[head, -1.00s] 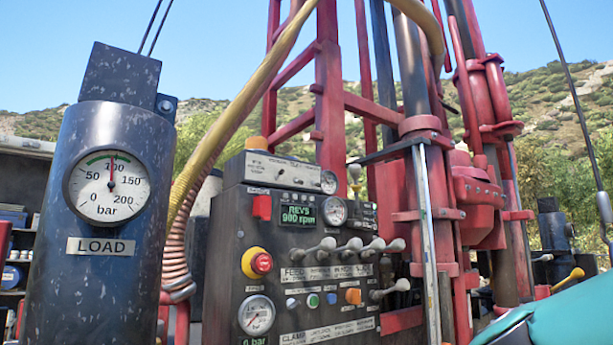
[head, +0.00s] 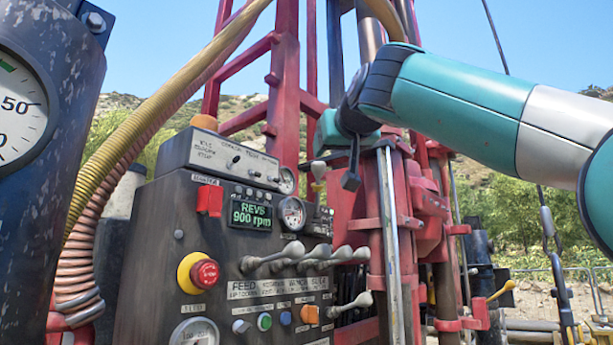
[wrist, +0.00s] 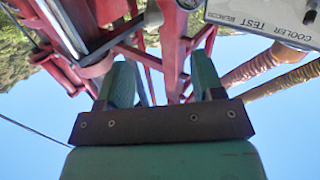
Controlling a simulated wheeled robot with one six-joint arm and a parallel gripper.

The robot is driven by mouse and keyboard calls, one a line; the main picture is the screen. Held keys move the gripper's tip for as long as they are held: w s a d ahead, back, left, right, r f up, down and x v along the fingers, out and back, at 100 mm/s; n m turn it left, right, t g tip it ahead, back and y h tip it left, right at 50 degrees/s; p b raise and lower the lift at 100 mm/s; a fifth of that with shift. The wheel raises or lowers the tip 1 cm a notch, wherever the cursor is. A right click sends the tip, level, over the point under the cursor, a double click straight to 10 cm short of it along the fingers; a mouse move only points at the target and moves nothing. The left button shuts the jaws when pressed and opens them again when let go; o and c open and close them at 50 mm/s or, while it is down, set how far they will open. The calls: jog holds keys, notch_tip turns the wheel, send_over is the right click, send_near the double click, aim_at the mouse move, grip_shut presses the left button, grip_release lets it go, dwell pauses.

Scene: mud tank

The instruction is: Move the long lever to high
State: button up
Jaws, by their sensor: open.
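The dark control panel (head: 150,240) shows in the head view with a row of grey-knobbed levers (head: 305,257) and a separate grey-knobbed lever (head: 350,305) lower right. An upright lever with a pale knob (head: 318,171) stands at its top right. A yellow-handled lever (head: 501,291) shows farther right, beyond the red mast. I cannot tell which is the long lever, and no "high" mark is readable. My gripper (head: 350,160) is above and right of the panel, in front of the mast. In the wrist view my gripper (wrist: 163,85) is open, nothing between its fingers.
The red mast (head: 288,90) and a bright metal rod (head: 390,250) stand close to the gripper. A dark gauge cylinder (head: 60,200) fills the left, with a yellow hose (head: 165,110) beside it. The wrist view shows a white switch box (wrist: 270,20).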

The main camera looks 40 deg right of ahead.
jog(key=r, duration=0.1)
jog(key=p, duration=0.8)
send_near(320, 166)
jog(key=shift+h, duration=0.3)
jog(key=p+x, duration=0.5)
jog(key=x, duration=0.6)
jog(key=shift+w+d+f, duration=0.1)
jog(key=shift+w+f, duration=0.1)
jog(key=shift+w, duration=0.2)
grip_shut()
